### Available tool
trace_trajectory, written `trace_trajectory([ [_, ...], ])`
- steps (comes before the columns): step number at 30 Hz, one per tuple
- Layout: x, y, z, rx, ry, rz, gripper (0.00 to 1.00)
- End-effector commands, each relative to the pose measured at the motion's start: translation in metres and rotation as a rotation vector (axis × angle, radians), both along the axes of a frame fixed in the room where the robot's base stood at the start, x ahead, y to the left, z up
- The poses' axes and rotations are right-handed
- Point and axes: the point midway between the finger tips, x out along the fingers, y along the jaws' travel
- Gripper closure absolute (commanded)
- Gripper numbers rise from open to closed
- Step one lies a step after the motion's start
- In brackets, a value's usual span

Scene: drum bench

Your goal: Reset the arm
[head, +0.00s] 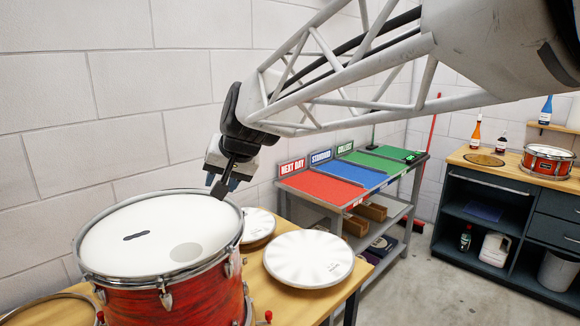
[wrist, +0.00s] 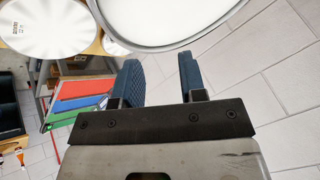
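My gripper (head: 222,186) is above the right rim of a red drum (head: 175,303) with a white head (head: 150,228). In the wrist view, its two blue-padded fingers (wrist: 161,80) stand apart with nothing between them, and the drum's rim (wrist: 165,47) shows beyond the fingertips. My arm reaches in from the upper right of the head view. A dark oblong mark and a grey round patch lie on the drum head. I cannot tell the exact height of the fingers above the rim.
Two white round drum heads (head: 308,259) (head: 257,224) lie on the wooden bench (head: 262,287) right of the drum. Behind stands a shelf with red (head: 321,187), blue and green sections. A dark cabinet (head: 490,215) with bottles and another drum (head: 547,162) is at right. A block wall stands behind.

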Motion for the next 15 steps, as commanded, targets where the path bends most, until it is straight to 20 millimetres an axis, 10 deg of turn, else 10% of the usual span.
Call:
trace_trajectory([
  [15,-0.106,-0.195,-0.066,-0.218,0.073,-0.119,0.62],
])
